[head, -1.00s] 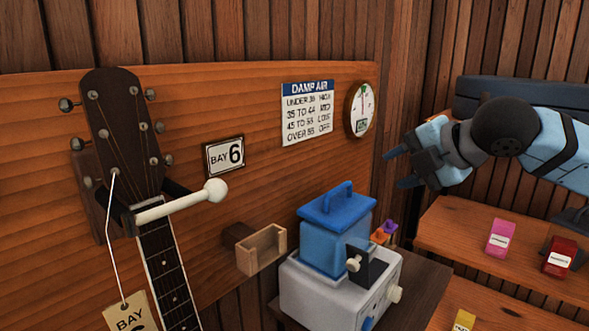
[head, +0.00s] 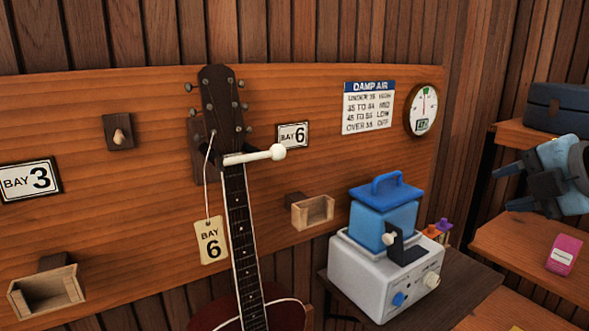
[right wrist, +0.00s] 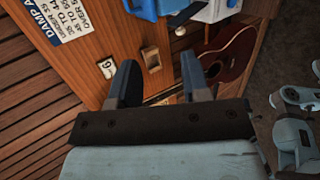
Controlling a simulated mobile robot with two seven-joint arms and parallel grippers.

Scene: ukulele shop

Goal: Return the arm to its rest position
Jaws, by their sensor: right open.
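My right gripper (head: 510,188) is at the right edge of the head view, with its arm partly cut off. Its two blue-grey fingers are spread apart with nothing between them. In the right wrist view the fingers (right wrist: 160,75) are also apart and empty. The gripper hangs in the air, to the right of the humidifier with its blue tank (head: 385,210) and near the shelves. My left gripper is in neither view.
A ukulele (head: 238,215) with a Bay 6 tag (head: 210,241) hangs on the wall board. A round gauge (head: 422,110) and a damp air chart (head: 368,107) are to its right. Shelves at right hold a pink box (head: 564,254) and a dark case (head: 556,106).

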